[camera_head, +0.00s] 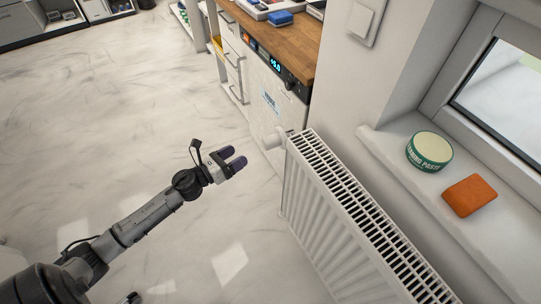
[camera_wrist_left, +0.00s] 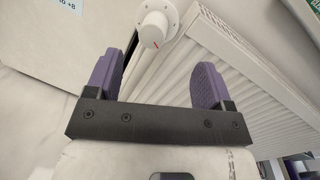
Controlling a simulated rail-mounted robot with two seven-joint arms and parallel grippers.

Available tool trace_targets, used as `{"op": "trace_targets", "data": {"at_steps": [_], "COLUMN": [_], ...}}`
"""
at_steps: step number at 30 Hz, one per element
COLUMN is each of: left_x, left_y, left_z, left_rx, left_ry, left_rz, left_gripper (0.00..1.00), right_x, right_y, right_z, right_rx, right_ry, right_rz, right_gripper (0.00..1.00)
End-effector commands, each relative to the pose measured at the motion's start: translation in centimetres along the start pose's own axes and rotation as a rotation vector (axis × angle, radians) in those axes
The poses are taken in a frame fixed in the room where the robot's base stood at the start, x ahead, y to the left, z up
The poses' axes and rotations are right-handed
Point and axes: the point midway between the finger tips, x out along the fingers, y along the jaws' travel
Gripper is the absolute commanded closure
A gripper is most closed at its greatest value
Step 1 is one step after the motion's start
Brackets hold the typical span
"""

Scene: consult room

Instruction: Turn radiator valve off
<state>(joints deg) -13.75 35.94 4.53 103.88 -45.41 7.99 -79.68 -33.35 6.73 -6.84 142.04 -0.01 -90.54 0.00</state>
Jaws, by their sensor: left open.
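The white radiator (camera_head: 345,215) stands below the window sill in the head view. Its round white valve knob (camera_head: 271,141) sticks out from the top left end of the radiator. In the left wrist view the knob (camera_wrist_left: 154,28) shows a small red mark and lies beyond the fingertips, between them in the picture. My left gripper (camera_head: 236,160), with purple fingers, is left of the knob and apart from it. In the left wrist view its fingers (camera_wrist_left: 163,75) are spread with nothing between them.
A wooden counter (camera_head: 300,42) with drawers and a lit display stands behind the radiator's valve end. A green-white tin (camera_head: 429,151) and an orange sponge-like block (camera_head: 470,195) lie on the window sill (camera_head: 392,139). The pale floor (camera_head: 130,110) left of the radiator is clear.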

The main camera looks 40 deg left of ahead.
Motion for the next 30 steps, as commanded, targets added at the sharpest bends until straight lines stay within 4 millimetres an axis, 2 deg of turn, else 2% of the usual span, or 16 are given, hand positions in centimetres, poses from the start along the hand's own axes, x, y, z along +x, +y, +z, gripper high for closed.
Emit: {"op": "trace_targets", "data": {"at_steps": [1,3,11,30], "left_x": [0.1,0.2,1.2,11.2], "left_y": [0.9,1.4,1.9,0.8], "left_z": [-1.2,-1.6,-2.3,-2.8], "left_rx": [0.07,0.146,0.264,0.263], "left_ry": [0.012,0.025,0.047,0.046], "left_rz": [-0.03,-0.065,-0.123,-0.122], "left_gripper": [0.25,0.25,0.25,0.25], "right_x": [1.6,2.2,3.1,4.7], "right_y": [-0.1,-0.1,-0.2,0.0], "right_z": [0.5,0.7,0.9,1.4], "right_rx": [0.001,0.002,0.002,-0.007], "right_ry": [0.001,0.001,0.003,0.003], "right_rz": [-0.001,-0.002,-0.002,0.005], "right_gripper": [0.57,0.57,0.57,0.57]}}
